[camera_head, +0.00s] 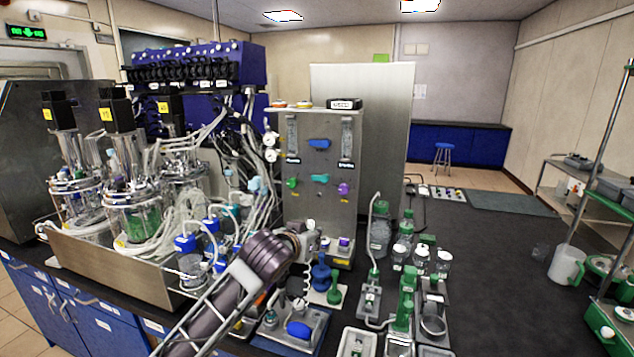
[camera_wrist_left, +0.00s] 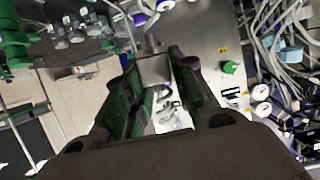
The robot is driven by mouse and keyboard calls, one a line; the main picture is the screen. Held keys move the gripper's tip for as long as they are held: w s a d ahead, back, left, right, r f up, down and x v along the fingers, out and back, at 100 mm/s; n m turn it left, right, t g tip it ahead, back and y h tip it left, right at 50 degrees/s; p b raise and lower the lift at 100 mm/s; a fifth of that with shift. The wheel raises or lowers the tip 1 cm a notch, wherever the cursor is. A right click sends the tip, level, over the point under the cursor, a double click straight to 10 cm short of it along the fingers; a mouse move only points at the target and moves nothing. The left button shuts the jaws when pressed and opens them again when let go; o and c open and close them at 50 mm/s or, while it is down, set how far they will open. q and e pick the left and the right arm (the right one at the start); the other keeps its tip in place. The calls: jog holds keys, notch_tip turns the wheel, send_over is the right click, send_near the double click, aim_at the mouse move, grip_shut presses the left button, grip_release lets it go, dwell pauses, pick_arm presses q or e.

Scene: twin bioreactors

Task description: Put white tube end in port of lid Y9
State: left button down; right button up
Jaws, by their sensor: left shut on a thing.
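Bioreactor vessels with glass bodies, metal lids and black motor heads stand at the left in the head view; the nearest vessel (camera_head: 133,215) holds green contents. Yellow tags mark the motors, but I cannot read which lid is Y9, and its port is not discernible. Many pale tubes (camera_head: 195,210) hang in a tangle beside the vessels; I cannot single out the white tube end. My left gripper (camera_head: 308,238) is low in front of the steel control tower. In the left wrist view its fingers (camera_wrist_left: 157,78) are closed around a small grey block-like piece (camera_wrist_left: 154,70). My right gripper is not in view.
The steel tower (camera_head: 318,195) with coloured knobs stands behind my left gripper. Green-capped bottles (camera_head: 380,235) and small devices crowd the bench to its right. A steel tray wall (camera_head: 110,265) fronts the vessels. The dark bench top (camera_head: 490,270) farther right is mostly clear.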

pick_arm(q)
jog(key=s+a+r+n+y, duration=0.1)
jog(key=a+r, duration=0.1)
jog(key=a, duration=0.5)
jog(key=s+a+f+n+y, duration=0.2)
jog(key=s+a+f+y, duration=0.15)
jog(key=a+f, duration=0.65)
jog(key=s+a+f, duration=0.1)
jog(key=s+f, duration=0.5)
jog(key=f, duration=0.4)
jog(key=s+a+f+n+t, duration=0.1)
jog(key=s+a+f, duration=0.1)
jog(key=s+f, duration=0.4)
jog(key=shift+f, duration=2.2)
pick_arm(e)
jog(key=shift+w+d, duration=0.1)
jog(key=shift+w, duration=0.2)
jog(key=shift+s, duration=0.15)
